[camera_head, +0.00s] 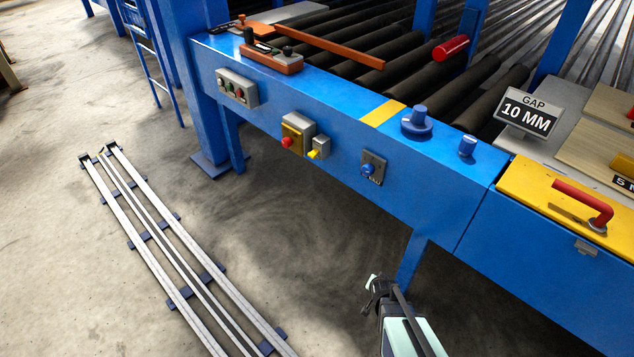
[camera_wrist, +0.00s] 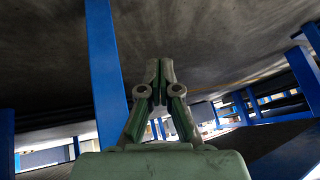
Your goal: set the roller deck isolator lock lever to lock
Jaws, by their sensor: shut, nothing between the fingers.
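I cannot tell for certain which fitting is the isolator lock lever, as the labels are too small to read. On the blue front beam there are a small yellow lever on a grey box (camera_head: 319,149), beside a yellow box with a red button (camera_head: 293,137), and a blue knob on a grey plate (camera_head: 371,168). My gripper (camera_head: 375,281) is shut and empty, below and in front of the beam, apart from all these fittings. In the wrist view my gripper (camera_wrist: 160,68) shows its fingertips together, with the dark underside of the machine behind them.
A red handle (camera_head: 590,203) stands on a yellow cover (camera_head: 526,184) at right. A blue dial (camera_head: 416,120), blue knob (camera_head: 467,146) and GAP 10 MM sign (camera_head: 528,110) sit above the beam. Blue legs (camera_head: 411,262) stand below. Floor rails (camera_head: 175,240) lie left.

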